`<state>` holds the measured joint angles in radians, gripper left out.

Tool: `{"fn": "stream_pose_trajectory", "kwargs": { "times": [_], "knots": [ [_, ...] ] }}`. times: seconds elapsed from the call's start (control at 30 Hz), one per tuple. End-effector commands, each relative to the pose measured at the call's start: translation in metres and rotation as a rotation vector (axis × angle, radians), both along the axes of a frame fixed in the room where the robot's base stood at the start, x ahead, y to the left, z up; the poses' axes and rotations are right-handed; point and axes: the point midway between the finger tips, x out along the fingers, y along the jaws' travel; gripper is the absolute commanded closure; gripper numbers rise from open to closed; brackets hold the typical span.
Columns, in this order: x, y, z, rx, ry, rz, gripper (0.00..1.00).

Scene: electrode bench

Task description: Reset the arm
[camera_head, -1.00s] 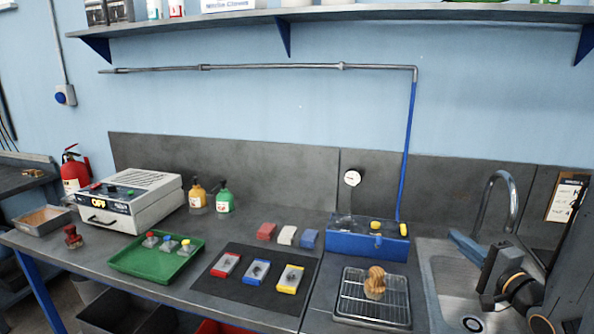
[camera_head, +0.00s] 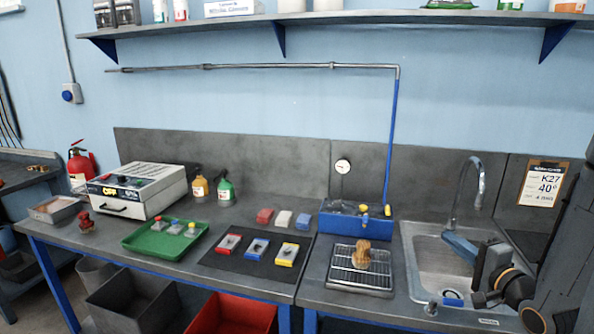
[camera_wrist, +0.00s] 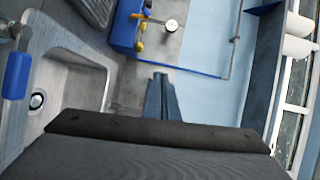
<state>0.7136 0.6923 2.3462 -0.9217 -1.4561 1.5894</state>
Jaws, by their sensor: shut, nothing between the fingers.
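My gripper (camera_wrist: 160,84) shows in the wrist view as two blue-grey fingers pressed together, with nothing between them. In the head view my gripper (camera_head: 449,240) reaches out over the sink (camera_head: 412,265) from the right, clear of the bench top. My dark arm fills the right edge there. In the wrist view the sink (camera_wrist: 50,55) lies to the left of the fingers, and the blue box (camera_wrist: 123,25) is beyond them.
The faucet (camera_head: 479,185) rises close behind my gripper. The wire rack (camera_head: 340,277) holds a brown lump (camera_head: 361,254). The blue box (camera_head: 340,224) stands behind it. A green tray (camera_head: 140,243), a black mat (camera_head: 225,262) and a white device (camera_head: 150,200) are further left.

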Motion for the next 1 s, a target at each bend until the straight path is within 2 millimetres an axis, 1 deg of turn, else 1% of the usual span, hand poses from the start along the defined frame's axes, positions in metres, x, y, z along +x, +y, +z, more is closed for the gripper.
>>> {"fn": "stream_pose_trajectory", "kwargs": {
  "times": [0.03,0.23,0.37,0.53,0.63,0.73,0.83,0.97,1.0],
  "knots": [
    [0.004,0.005,-0.004,-0.026,0.014,0.002,1.0],
    [0.014,0.012,-0.019,-0.161,0.085,-0.009,1.0],
    [0.021,0.019,-0.032,-0.279,0.153,-0.013,1.0],
    [0.026,0.031,-0.054,-0.476,0.273,-0.003,1.0],
    [0.023,0.042,-0.071,-0.627,0.373,0.024,1.0],
    [0.012,0.058,-0.089,-0.794,0.5,0.083,1.0],
    [-0.007,0.078,-0.105,-0.942,0.625,0.175,1.0],
    [-0.045,0.109,-0.122,-1.092,0.775,0.346,1.0],
    [-0.059,0.12,-0.126,-1.129,0.816,0.411,1.0]
  ]
}}
